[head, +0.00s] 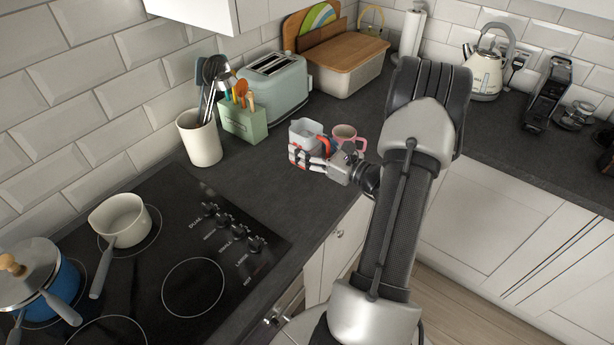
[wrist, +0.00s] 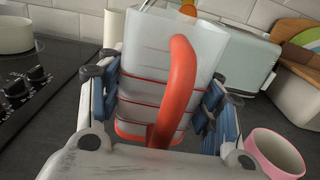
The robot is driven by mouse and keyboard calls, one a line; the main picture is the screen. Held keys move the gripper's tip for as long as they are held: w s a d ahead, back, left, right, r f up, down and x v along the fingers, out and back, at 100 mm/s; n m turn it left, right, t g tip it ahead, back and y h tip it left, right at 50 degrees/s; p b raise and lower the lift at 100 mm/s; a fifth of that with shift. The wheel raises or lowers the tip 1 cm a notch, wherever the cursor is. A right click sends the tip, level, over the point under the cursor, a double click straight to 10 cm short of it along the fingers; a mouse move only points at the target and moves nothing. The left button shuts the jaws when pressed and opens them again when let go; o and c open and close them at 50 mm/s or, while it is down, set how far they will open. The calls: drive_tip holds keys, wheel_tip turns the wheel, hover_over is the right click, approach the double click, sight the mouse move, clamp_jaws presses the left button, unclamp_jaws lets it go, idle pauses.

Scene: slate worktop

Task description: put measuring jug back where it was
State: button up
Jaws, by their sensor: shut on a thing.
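The measuring jug (wrist: 150,60) is translucent white with red bands and a red handle. In the wrist view it stands between my two fingers, its handle towards the camera. My gripper (wrist: 160,105) is shut on the jug's sides. In the head view my gripper (head: 310,158) holds the jug (head: 304,133) over the dark worktop, in front of the toaster. I cannot tell whether the jug's base touches the worktop.
A pink mug (head: 346,137) stands close right of the jug; it also shows in the wrist view (wrist: 275,153). Behind are a green utensil box (head: 243,122), a toaster (head: 273,85) and a bread bin (head: 347,70). The hob (head: 160,240) lies left. Worktop (head: 262,180) in front is clear.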

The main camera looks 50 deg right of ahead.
wheel_tip(320, 180, down, 9)
drive_tip(key=shift+f+b, duration=0.15)
drive_tip(key=shift+b, duration=1.05)
drive_tip(key=shift+f, duration=0.1)
drive_tip(key=o, duration=1.2)
drive_tip(key=shift+c, duration=0.2)
drive_tip(key=shift+s, duration=0.25)
drive_tip(key=s, duration=0.3)
drive_tip(key=s+p, duration=0.1)
drive_tip(key=s, duration=0.3)
drive_tip(key=s+d+p, duration=0.1)
drive_tip(key=s, duration=0.3)
drive_tip(key=shift+s, duration=0.25)
